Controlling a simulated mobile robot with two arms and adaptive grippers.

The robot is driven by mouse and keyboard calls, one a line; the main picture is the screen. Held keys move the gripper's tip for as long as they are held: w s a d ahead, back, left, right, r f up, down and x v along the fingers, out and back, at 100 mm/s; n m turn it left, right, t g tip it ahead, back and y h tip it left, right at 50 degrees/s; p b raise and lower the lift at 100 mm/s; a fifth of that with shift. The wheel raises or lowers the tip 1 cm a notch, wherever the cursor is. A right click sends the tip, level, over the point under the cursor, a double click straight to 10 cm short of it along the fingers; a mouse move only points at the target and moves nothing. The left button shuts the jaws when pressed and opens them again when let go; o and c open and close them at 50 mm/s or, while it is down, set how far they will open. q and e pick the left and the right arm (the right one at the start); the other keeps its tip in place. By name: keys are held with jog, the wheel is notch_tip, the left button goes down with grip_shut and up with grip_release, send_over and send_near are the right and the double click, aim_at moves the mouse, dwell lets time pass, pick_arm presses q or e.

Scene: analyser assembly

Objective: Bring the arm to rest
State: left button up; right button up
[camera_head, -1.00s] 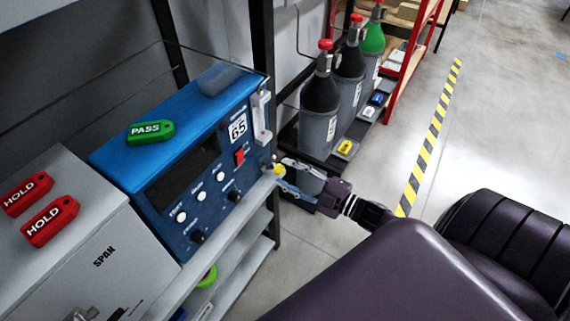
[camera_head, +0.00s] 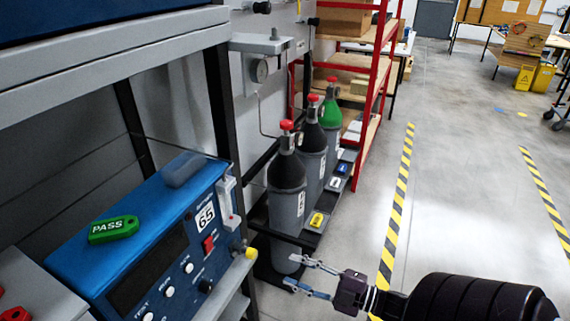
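My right gripper (camera_head: 308,277) is in the lower middle of the head view, its arm coming in from the lower right. Its two fingers are spread apart with nothing between them. It is in front of the lower part of the nearest gas cylinder, to the right of the blue analyser (camera_head: 150,240); it looks apart from the analyser, though its distance to the cylinder is hard to tell. A green PASS tag (camera_head: 114,229) lies on top of the analyser. My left gripper is not in view.
Several gas cylinders (camera_head: 287,200) stand in a row behind the gripper, with small coloured tags (camera_head: 317,220) beside them. A red-framed shelf (camera_head: 378,90) is beyond. Red tags (camera_head: 14,314) show at the lower left. The floor (camera_head: 460,190) on the right is open, with yellow-black tape (camera_head: 397,205).

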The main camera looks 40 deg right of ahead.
jog(key=s+d+f+m+g+h, duration=0.1)
jog(key=s+f+m+g+h, duration=0.25)
jog(key=f, duration=0.95)
jog(key=s+d+f+m+g+h, duration=0.1)
jog(key=s+f+m+g+h, duration=0.3)
jog(key=f, duration=1)
jog(key=s+a+f+m+g, duration=0.2)
jog(key=s+a+f+g, duration=0.1)
jog(key=s+a+f, duration=0.4)
jog(key=s+a+f+m+g, duration=0.3)
jog(key=s+a+f, duration=0.5)
jog(key=s+f, duration=0.3)
jog(key=s+g, duration=0.1)
jog(key=s, duration=0.3)
jog(key=shift+s+f+y, duration=0.15)
jog(key=shift+s+y, duration=0.2)
jog(key=shift+m+g, duration=0.25)
